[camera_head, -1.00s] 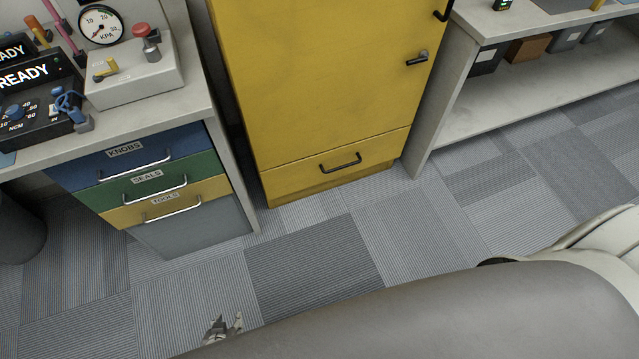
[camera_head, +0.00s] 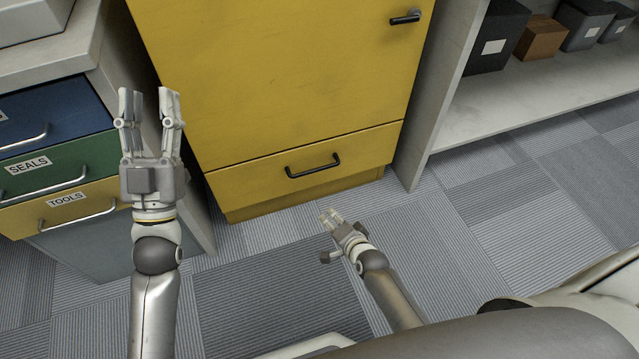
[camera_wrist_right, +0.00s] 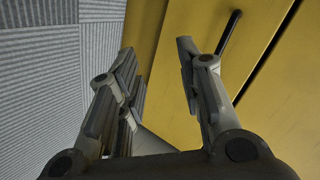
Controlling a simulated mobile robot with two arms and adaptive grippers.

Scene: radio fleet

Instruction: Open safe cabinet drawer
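The yellow safe cabinet (camera_head: 285,80) stands upright at centre in the head view. Its bottom drawer (camera_head: 240,185) looks closed, with a black bar handle (camera_head: 313,167) on its front. My right gripper (camera_head: 330,215) is low in front of the drawer, below the handle in the picture and apart from it. In the right wrist view its fingers (camera_wrist_right: 155,55) are spread and empty, and the drawer handle (camera_wrist_right: 228,33) shows beyond the right-hand finger. My left gripper (camera_head: 148,95) is raised with its fingers apart and empty, left of the cabinet in the picture.
A bench with blue, green (camera_head: 90,165) and yellow labelled drawers stands left of the cabinet. A pale shelf unit (camera_head: 540,85) with several small boxes stands to the right. The striped carpet (camera_head: 420,240) before the cabinet is clear apart from my arms.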

